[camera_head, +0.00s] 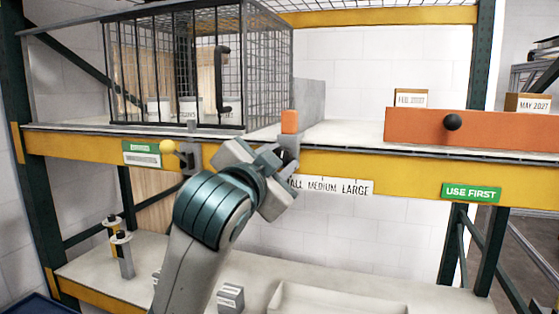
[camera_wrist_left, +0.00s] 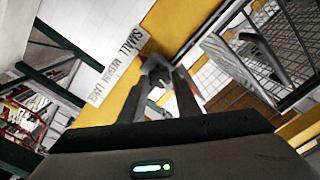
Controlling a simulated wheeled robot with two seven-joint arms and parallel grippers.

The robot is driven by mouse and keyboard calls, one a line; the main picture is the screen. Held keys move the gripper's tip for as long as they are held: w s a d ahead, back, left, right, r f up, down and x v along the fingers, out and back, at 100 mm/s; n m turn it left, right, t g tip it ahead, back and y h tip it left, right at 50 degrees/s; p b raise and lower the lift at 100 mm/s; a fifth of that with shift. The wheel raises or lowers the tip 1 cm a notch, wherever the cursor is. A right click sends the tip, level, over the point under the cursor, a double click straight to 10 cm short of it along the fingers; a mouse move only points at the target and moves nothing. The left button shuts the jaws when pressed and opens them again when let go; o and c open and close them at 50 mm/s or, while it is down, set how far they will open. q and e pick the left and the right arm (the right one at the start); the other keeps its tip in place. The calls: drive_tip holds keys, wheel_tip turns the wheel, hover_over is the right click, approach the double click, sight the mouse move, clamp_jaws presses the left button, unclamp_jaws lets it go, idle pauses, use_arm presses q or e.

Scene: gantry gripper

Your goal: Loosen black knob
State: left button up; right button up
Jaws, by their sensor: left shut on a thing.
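My left gripper (camera_head: 281,162) reaches up to the front of the yellow shelf beam and is shut on a small black knob (camera_head: 287,155). The knob sits on a grey bracket below an orange block (camera_head: 290,122) and is mostly hidden by the fingers. In the left wrist view the two fingers (camera_wrist_left: 165,85) straddle a small dark part against the beam, beside the SMALL MEDIUM LARGE label (camera_wrist_left: 115,65). My right gripper is in neither view.
A black wire cage (camera_head: 175,70) stands on the shelf at left. Below is a lower shelf with a pale tray (camera_head: 340,300).

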use_arm(q)
drive_tip(key=shift+f+n, duration=0.1)
drive_tip(key=shift+n, duration=0.5)
drive_tip(key=o, duration=1)
drive_tip(key=shift+o, duration=0.2)
